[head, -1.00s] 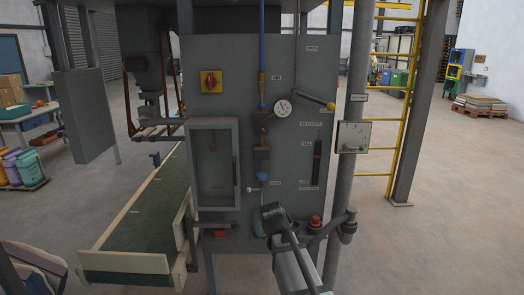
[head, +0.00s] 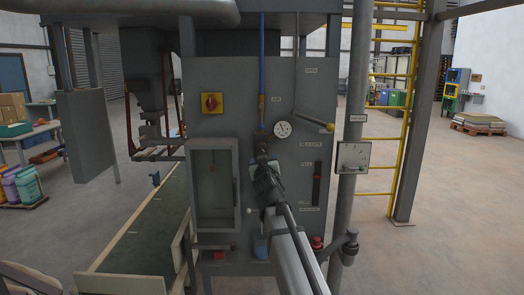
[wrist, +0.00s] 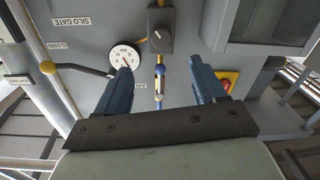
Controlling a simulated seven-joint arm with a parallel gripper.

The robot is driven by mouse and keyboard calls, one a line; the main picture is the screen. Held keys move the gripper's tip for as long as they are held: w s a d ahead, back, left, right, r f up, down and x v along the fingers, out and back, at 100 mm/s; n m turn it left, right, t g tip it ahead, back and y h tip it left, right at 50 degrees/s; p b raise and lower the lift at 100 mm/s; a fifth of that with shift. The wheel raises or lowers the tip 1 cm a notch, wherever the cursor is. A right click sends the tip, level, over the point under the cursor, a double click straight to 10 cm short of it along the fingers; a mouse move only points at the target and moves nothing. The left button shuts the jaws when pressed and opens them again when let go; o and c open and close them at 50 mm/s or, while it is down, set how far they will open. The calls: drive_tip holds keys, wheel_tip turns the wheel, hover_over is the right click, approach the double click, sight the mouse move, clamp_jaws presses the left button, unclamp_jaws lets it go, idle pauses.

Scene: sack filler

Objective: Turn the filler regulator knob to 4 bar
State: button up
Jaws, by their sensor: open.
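The dark grey regulator knob (wrist: 160,40), with a pale pointer mark, shows at the top middle of the wrist view. A round white pressure gauge (wrist: 127,57) is beside it, and also shows in the head view (head: 282,129). The needle's exact reading is too small to tell. My gripper (wrist: 159,66) is open and empty, its two blue fingers pointing at the panel. The knob appears beyond the fingertips, between their lines and apart from them. In the head view my gripper (head: 263,162) covers the knob.
A yellow-ended lever (head: 318,123) is right of the gauge in the head view. A small valve (wrist: 159,85) on the air line lies between the fingers in the wrist view. A red switch (head: 212,103) and a windowed door (head: 213,190) are left on the panel.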

sight(262, 148)
drive_tip(key=w, duration=1.4)
drive_tip(key=shift+a, duration=0.25)
drive_tip(key=shift+s, duration=0.1)
drive_tip(key=c, duration=1.1)
drive_tip(key=shift+o, duration=0.2)
